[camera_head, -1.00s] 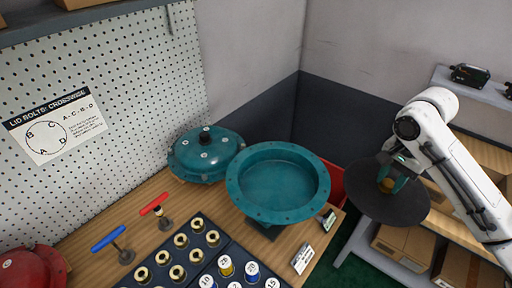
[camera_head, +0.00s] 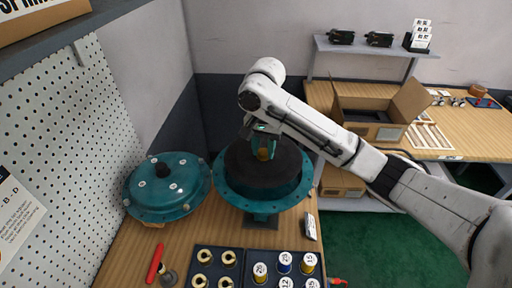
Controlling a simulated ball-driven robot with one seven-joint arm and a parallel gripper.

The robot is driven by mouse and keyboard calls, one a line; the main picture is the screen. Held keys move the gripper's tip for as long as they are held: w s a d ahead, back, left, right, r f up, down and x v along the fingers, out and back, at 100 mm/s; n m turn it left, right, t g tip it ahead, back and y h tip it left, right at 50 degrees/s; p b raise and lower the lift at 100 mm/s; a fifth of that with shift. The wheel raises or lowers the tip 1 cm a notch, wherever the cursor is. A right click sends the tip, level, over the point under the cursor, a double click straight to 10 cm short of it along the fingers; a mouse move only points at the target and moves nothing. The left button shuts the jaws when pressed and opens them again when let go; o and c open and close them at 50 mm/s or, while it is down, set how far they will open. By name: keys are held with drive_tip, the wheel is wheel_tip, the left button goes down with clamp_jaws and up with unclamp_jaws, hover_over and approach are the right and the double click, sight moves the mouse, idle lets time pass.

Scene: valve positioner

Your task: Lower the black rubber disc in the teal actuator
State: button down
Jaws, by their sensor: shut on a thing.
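The black rubber disc (camera_head: 262,180) is held by my gripper (camera_head: 263,153), which is shut on the brass-coloured piece (camera_head: 264,154) at the disc's middle. The disc lies over the round opening of the teal actuator (camera_head: 302,191), covering nearly all of the bowl. The teal flange shows around the disc's left, right and near sides. I cannot tell whether the disc hangs just above the bowl or touches it. The teal lid (camera_head: 140,189) with its bolts sits on the bench to the left of the actuator.
A dark tray (camera_head: 240,258) with brass rings and numbered spools lies in front of the actuator. A red-handled tool (camera_head: 155,262) is to its left. An open cardboard box (camera_head: 375,131) stands on the right bench (camera_head: 455,128). My arm crosses from the right.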

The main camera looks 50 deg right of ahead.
sight(263, 160)
drive_tip(key=shift+f, duration=2.4)
wheel_tip(263, 160, down, 2)
drive_tip(key=b, duration=0.2)
drive_tip(key=shift+b, duration=0.35)
drive_tip(key=shift+r+p, duration=0.15)
drive_tip(key=shift+p, duration=0.15)
drive_tip(key=shift+a, duration=0.1)
drive_tip(key=shift+f+p, duration=0.2)
drive_tip(key=shift+p, duration=0.5)
drive_tip(key=shift+f+b, duration=0.75)
drive_tip(key=shift+f, duration=0.75)
drive_tip(key=c, duration=0.7)
unclamp_jaws()
